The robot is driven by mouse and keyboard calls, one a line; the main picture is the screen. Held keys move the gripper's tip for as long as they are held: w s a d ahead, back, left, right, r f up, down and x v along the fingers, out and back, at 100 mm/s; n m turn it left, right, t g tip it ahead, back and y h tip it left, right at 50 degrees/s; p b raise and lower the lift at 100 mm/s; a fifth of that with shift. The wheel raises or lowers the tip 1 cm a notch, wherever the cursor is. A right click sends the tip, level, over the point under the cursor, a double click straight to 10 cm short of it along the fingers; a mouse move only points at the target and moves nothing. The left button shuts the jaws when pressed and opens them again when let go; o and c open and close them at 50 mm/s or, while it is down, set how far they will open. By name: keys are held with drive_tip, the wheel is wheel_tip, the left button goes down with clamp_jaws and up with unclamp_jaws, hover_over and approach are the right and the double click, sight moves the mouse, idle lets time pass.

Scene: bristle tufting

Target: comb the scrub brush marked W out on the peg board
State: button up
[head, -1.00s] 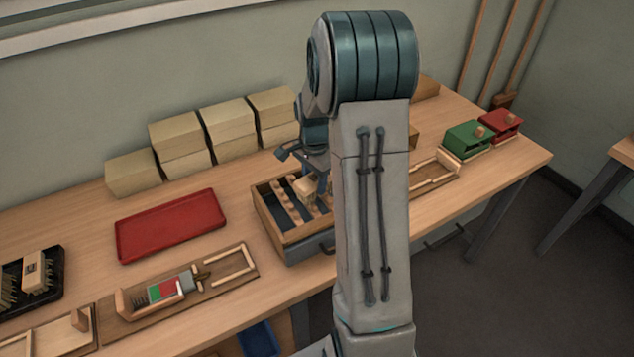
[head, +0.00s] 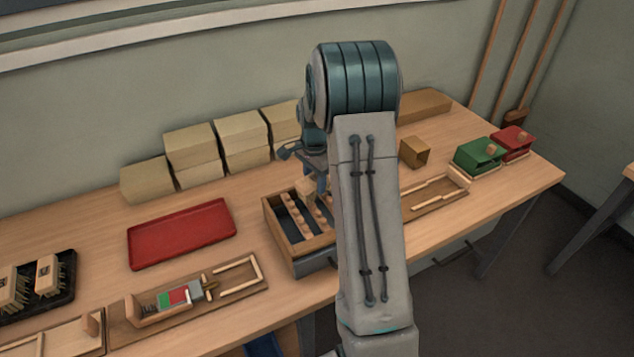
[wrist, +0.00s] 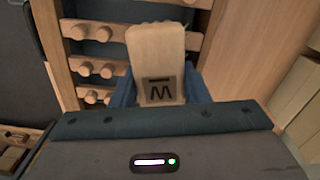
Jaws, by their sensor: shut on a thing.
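The scrub brush marked W (wrist: 155,50) has a pale wooden block with a dark W label, which shows in the wrist view. My gripper (wrist: 160,92) is shut on this brush, with blue fingers on both sides of the block. In the head view the brush (head: 307,188) is a small pale block at the peg board (head: 268,217), partly hidden by my arm. The peg board is a wooden frame with rows of round wooden pegs over a dark bed. In the wrist view the brush is over the peg rows (wrist: 95,68). Its bristles are hidden.
A red tray (head: 182,233) lies left of the peg board. A black tray (head: 66,296) with brushes is at the far left. A wooden fixture (head: 128,331) sits in front. Pale boxes (head: 190,142) stand behind; green (head: 478,156) and red (head: 512,143) boxes are at right.

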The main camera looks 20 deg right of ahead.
drive_tip(key=shift+s+b, duration=1.15)
drive_tip(key=shift+s, duration=2.9)
drive_tip(key=shift+w+r+p, duration=0.1)
drive_tip(key=shift+w+p, duration=0.9)
drive_tip(key=shift+w, duration=3.1)
drive_tip(key=shift+s+b, duration=1.1)
drive_tip(key=shift+s, duration=3)
drive_tip(key=shift+w+p, duration=1.05)
drive_tip(key=shift+w, duration=3)
drive_tip(key=s+b, duration=0.1)
drive_tip(key=s, duration=0.6)
drive_tip(key=shift+s+d+b, duration=0.15)
drive_tip(key=shift+s+b, duration=0.2)
drive_tip(key=shift+s, duration=0.05)
drive_tip(key=shift+w+a+p, duration=0.2)
drive_tip(key=shift+w+p, duration=0.85)
drive_tip(key=shift+w, duration=2.9)
